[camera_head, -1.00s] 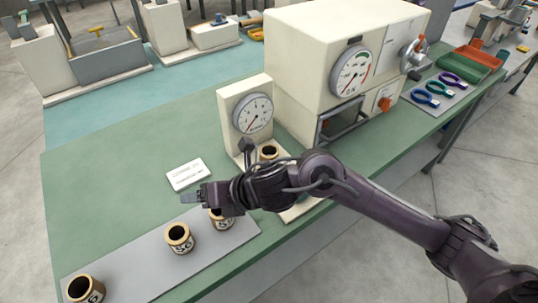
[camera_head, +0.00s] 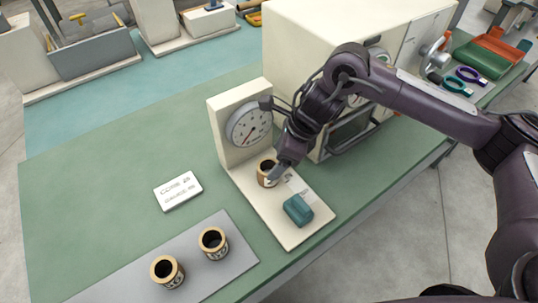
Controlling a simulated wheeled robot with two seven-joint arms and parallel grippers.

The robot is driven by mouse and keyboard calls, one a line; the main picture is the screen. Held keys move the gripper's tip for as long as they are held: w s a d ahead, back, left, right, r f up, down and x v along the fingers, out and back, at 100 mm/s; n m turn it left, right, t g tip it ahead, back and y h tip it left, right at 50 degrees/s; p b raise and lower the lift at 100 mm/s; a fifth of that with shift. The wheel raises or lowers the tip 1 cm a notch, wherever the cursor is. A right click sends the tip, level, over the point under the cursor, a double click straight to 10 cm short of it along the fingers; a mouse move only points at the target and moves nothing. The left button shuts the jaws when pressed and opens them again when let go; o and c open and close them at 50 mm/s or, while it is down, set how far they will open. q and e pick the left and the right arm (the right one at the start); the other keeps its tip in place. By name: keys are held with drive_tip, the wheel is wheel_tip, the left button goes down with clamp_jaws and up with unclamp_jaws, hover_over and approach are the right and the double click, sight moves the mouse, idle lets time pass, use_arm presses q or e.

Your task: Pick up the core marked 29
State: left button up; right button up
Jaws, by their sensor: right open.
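A tan core with a dark hollow (camera_head: 267,172) stands upright on the cream base of the dial gauge stand (camera_head: 225,150). Its marking is mostly hidden by my gripper and cannot be read. My right gripper (camera_head: 281,170) is open and points down at the right side of this core; I cannot tell whether it touches or straddles it. Two similar cores, one (camera_head: 213,242) and another (camera_head: 167,271), stand upright on the grey mat (camera_head: 120,284); their markings are too small to read here. My left gripper is not in view.
A teal block (camera_head: 298,210) sits on the stand's front end. A white printed card (camera_head: 178,190) lies on the green bench (camera_head: 90,195). A large cream machine (camera_head: 300,50) stands behind my right arm. The bench left of the card is clear.

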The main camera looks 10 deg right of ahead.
sight(266, 171)
drive_tip(key=shift+d, duration=0.1)
drive_tip(key=x, duration=0.1)
drive_tip(key=p+x, duration=0.1)
drive_tip(key=x, duration=0.1)
drive_tip(key=shift+s+a+f+p, duration=0.1)
drive_tip(key=shift+s+a+p, duration=0.1)
drive_tip(key=shift+a+p, duration=0.2)
drive_tip(key=p+x, duration=0.1)
drive_tip(key=x, duration=0.1)
drive_tip(key=shift+w+a+f, duration=0.1)
drive_tip(key=shift+w+f, duration=0.05)
drive_tip(key=shift+f, duration=0.2)
drive_tip(key=shift+w+a+f, duration=0.15)
drive_tip(key=shift+f, duration=0.4)
drive_tip(key=c, duration=1)
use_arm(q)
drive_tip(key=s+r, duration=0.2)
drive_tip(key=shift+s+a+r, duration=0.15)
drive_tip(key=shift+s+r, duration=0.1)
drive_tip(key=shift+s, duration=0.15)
use_arm(e)
drive_tip(key=shift+c, duration=0.2)
